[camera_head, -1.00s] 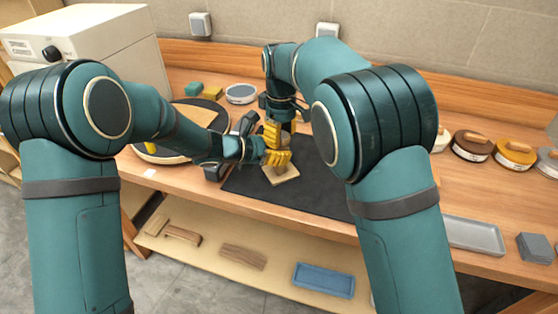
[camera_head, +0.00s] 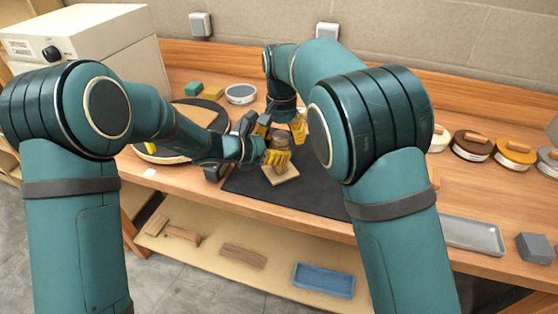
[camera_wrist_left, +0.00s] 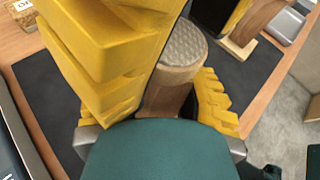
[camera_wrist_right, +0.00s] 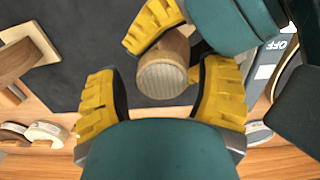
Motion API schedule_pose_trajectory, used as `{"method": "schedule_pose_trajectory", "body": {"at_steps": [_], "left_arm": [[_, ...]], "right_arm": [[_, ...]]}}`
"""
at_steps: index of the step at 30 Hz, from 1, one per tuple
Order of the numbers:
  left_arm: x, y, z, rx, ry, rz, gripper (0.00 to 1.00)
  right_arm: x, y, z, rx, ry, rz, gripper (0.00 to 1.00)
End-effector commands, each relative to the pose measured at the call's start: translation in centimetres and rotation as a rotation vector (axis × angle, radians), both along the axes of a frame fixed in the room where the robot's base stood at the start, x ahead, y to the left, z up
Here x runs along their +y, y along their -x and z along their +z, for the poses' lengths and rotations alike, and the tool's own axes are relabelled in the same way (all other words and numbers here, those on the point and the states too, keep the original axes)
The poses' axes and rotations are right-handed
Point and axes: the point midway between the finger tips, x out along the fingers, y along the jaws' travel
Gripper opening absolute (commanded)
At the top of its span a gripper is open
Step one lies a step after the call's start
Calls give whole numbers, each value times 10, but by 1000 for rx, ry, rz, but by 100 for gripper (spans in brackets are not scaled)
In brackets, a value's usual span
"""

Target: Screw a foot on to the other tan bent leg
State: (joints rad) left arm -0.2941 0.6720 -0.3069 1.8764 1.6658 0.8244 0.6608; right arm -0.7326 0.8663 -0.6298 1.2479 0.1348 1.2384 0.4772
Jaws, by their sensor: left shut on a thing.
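A wooden piece with a round, textured, pale pad on top, which looks like a foot (camera_head: 280,138), stands upright above a tan block (camera_head: 283,177). The foot also shows in the left wrist view (camera_wrist_left: 183,47) and the right wrist view (camera_wrist_right: 163,80). My left gripper (camera_head: 276,158) is shut around the wood below it, apparently the tan bent leg (camera_wrist_left: 163,98). The joint between foot and leg is hard to see. My right gripper (camera_wrist_right: 160,98) is open, its fingers apart on either side of the foot with gaps, touching nothing visible.
A second brown bent piece on a tan block (camera_wrist_right: 40,42) stands on the dark mat (camera_head: 315,185). Several round tins (camera_head: 472,145) line the right of the bench. A dark machine (camera_head: 240,130) stands close left of the grippers. The mat's front is clear.

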Motion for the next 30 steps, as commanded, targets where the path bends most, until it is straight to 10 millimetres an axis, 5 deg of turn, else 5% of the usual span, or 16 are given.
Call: {"method": "schedule_pose_trajectory", "body": {"at_steps": [10, 21, 30], "left_arm": [[-1, 1, -1, 0, -1, -4, 0], [-1, 1, -1, 1, -1, -3, 0], [0, 0, -1, 1, -1, -1, 0]], "right_arm": [[3, 0, 8, -5, -6, 6, 77], [1, 0, 60, -5, -4, 3, 77], [0, 0, 80, -1, -2, 1, 77]]}}
